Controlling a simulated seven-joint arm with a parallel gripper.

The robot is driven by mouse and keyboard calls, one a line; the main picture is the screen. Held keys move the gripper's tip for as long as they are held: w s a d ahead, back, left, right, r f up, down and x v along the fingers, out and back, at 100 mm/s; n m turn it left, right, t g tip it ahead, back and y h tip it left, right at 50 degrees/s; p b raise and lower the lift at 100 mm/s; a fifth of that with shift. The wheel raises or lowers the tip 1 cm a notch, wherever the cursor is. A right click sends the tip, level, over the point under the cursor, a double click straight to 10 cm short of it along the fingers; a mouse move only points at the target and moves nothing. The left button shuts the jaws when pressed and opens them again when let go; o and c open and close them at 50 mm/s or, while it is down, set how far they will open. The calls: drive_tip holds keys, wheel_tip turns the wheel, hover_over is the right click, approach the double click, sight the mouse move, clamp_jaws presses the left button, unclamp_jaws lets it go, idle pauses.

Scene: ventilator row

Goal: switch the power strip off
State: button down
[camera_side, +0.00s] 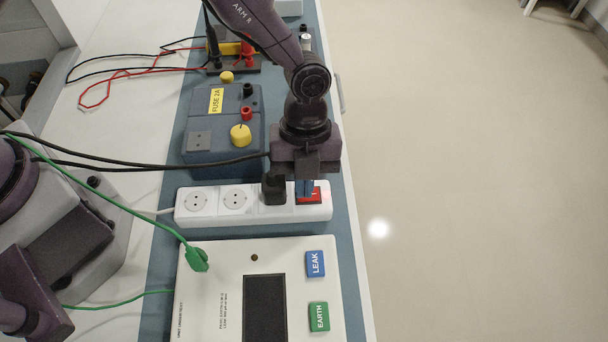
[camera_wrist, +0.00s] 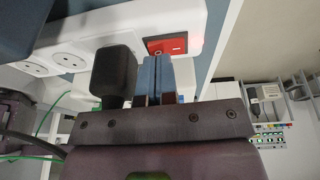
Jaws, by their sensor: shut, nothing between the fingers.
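The white power strip (camera_side: 216,217) lies across the blue mat, with sockets along it and a red rocker switch (camera_side: 316,195) at its right end. A black plug (camera_side: 272,190) sits in the socket beside the switch. My gripper (camera_side: 304,188) is shut and empty, pointing down at the switch, and its fingers hide part of it. In the wrist view the blue-grey fingertips (camera_wrist: 158,72) are together at the near edge of the red switch (camera_wrist: 177,44). The black plug (camera_wrist: 115,72) stands close to their left. I cannot tell whether the fingertips touch the switch.
A tester (camera_side: 210,275) with LEAK and EARTH buttons lies in front of the strip, with a green clip lead on it. A blue-grey fuse box (camera_side: 195,160) stands behind. A black cable runs left from the plug. The floor right of the bench is clear.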

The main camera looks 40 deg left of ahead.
drive_tip(key=shift+s+a+f, duration=0.4)
drive_tip(key=shift+a+f, duration=0.05)
drive_tip(key=shift+f, duration=0.35)
drive_tip(key=shift+w+d+r, duration=0.2)
drive_tip(key=shift+w+d, duration=0.45)
drive_tip(key=shift+w, duration=0.05)
drive_tip(key=shift+r, duration=0.1)
drive_tip(key=s+v, duration=0.2)
drive_tip(key=v, duration=1.2)
drive_tip(key=shift+s+a+r, duration=0.2)
drive_tip(key=shift+a+r, duration=0.05)
drive_tip(key=shift+r, duration=0.1)
